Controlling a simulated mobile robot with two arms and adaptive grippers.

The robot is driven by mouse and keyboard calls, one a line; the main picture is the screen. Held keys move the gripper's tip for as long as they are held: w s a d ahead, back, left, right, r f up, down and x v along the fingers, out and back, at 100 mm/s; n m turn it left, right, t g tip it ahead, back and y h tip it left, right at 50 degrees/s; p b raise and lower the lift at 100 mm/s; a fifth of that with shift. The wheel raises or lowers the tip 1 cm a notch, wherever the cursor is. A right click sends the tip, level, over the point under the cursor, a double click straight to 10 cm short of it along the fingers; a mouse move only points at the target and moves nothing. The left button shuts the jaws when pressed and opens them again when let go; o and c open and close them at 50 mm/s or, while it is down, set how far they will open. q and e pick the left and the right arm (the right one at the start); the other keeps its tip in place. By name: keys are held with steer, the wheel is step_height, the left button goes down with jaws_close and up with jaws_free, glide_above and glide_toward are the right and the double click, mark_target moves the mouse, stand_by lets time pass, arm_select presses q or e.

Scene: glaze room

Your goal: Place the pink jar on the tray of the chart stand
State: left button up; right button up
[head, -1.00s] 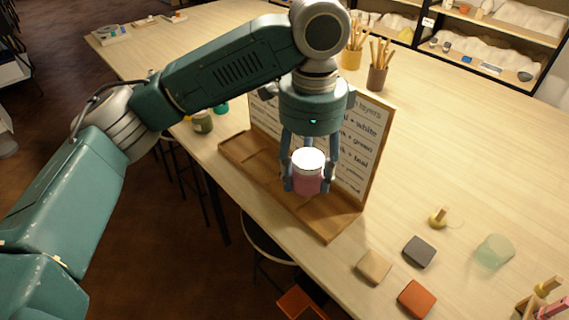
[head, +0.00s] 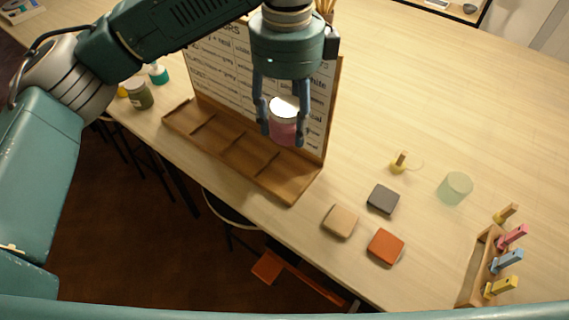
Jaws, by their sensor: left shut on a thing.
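The pink jar (head: 283,130) with a white lid is between the fingers of my left gripper (head: 284,125), which is shut on it. The jar looks upright and is held in front of the chart board, above the right part of the wooden tray. The chart stand (head: 213,72) has a white board with lettered rows, partly hidden by my left arm and gripper. Its tray (head: 237,154) has low dividers and its compartments look empty. A gap between jar and tray seems to show, but the exact height is hard to tell. My right gripper is not in view.
An olive jar (head: 139,94) and a teal jar (head: 158,74) stand left of the stand. Grey (head: 383,199), beige (head: 340,221) and orange (head: 386,246) tiles lie right of it. A pale green cylinder (head: 455,188) and a wooden rack (head: 478,268) with coloured handles stand farther right.

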arm_select(q)
steer(key=p, duration=0.1)
glide_above(286, 177)
step_height(286, 177, down, 10)
steer(key=shift+w+r, duration=0.1)
steer(key=shift+f+p, duration=0.3)
steer(key=shift+f, duration=1.85)
steer(key=o, duration=1.3)
steer(key=shift+o, duration=0.2)
step_height(286, 177, up, 12)
steer(key=shift+r+b, duration=0.1)
steer(key=shift+b, duration=0.9)
